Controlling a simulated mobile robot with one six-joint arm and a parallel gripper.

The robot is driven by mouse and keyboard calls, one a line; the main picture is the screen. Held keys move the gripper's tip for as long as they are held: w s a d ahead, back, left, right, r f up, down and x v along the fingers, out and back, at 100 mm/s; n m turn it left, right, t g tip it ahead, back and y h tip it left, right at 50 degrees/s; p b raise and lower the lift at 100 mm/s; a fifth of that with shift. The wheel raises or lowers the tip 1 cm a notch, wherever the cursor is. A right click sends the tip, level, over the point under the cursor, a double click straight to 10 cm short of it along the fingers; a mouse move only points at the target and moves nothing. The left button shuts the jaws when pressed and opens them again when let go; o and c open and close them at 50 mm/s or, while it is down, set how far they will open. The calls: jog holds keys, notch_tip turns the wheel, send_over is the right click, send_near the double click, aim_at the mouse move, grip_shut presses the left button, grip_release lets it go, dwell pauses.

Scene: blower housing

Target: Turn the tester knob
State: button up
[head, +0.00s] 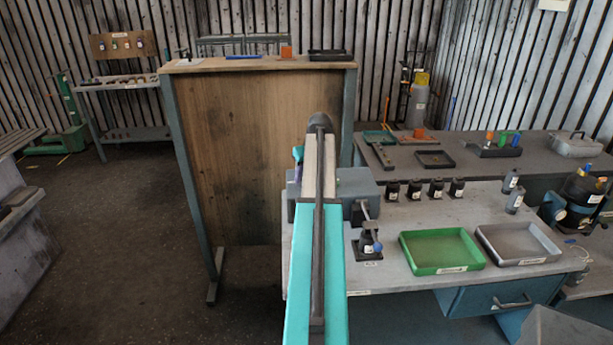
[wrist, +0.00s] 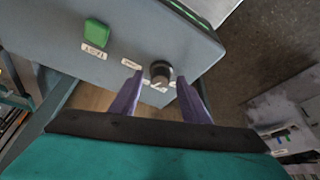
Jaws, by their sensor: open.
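The tester knob (wrist: 161,72) shows in the wrist view as a round dark knob with a light face on the grey tester panel (wrist: 60,30). My gripper (wrist: 160,82) has two purple fingers, open, one on each side of the knob. I cannot tell whether the fingers touch it. In the head view the grey tester box (head: 358,185) stands on the bench, partly hidden behind my arm. The knob is hidden there. A small purple and teal part of my gripper (head: 298,155) shows left of my arm.
A green button (wrist: 96,33) sits left of the knob on the panel. On the bench stand a green tray (head: 441,250), a grey tray (head: 518,244) and several dark bottles (head: 436,188). A tall wooden panel (head: 240,150) stands behind the tester. Open floor lies at left.

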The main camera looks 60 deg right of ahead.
jog(key=shift+r, duration=0.1)
jog(key=b+v, duration=0.3)
jog(key=v, duration=1)
jog(key=shift+s+r+b, duration=0.25)
jog(key=shift+r+b, duration=0.05)
jog(key=shift+b, duration=0.1)
jog(key=shift+w, duration=0.1)
